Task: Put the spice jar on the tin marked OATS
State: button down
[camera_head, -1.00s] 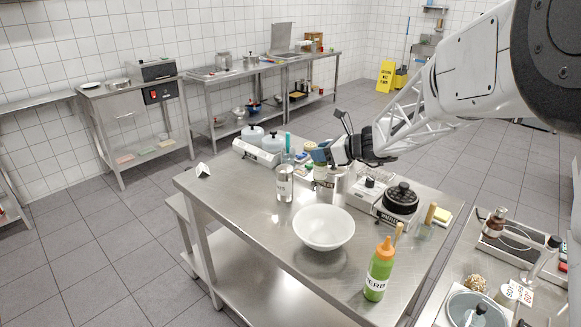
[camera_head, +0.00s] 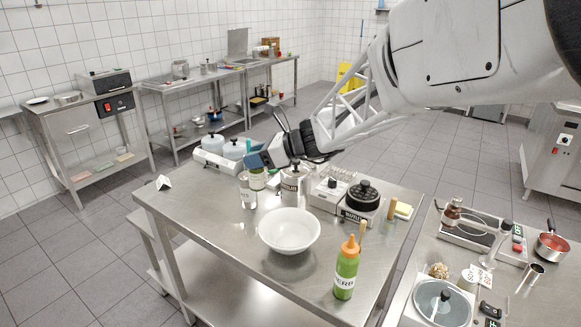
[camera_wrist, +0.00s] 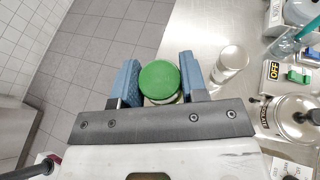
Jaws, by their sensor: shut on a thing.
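A small jar with a green lid (camera_wrist: 159,79) is between the blue fingers of my gripper (camera_wrist: 160,84) in the wrist view, and they are shut on it. In the head view my gripper (camera_head: 257,158) holds the jar (camera_head: 257,181) upright behind a slim shiny labelled cylinder (camera_head: 248,193). That cylinder's pale round top shows right of the jar in the wrist view (camera_wrist: 233,58). A labelled metal tin with a black knob (camera_head: 291,188) stands to the right, apart from the jar. I cannot read either label as OATS. The jar's base is partly hidden.
A white bowl (camera_head: 289,230) and a green squeeze bottle (camera_head: 346,270) stand in front. A white appliance with a black top (camera_head: 361,201) is at right. A white scale (camera_head: 220,161) bearing lidded pots is behind left.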

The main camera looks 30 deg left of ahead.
jog(key=shift+a, duration=0.1)
jog(key=w+a+f, duration=0.1)
jog(key=w+a, duration=0.8)
jog(key=a, duration=0.3)
jog(key=shift+w+a+f, duration=0.2)
jog(key=shift+w+a, duration=0.15)
dwell(0.4)
jog(key=shift+f, duration=1.75)
jog(key=shift+f, duration=0.1)
jog(key=c, duration=0.7)
grip_release()
jog(key=shift+o, duration=0.2)
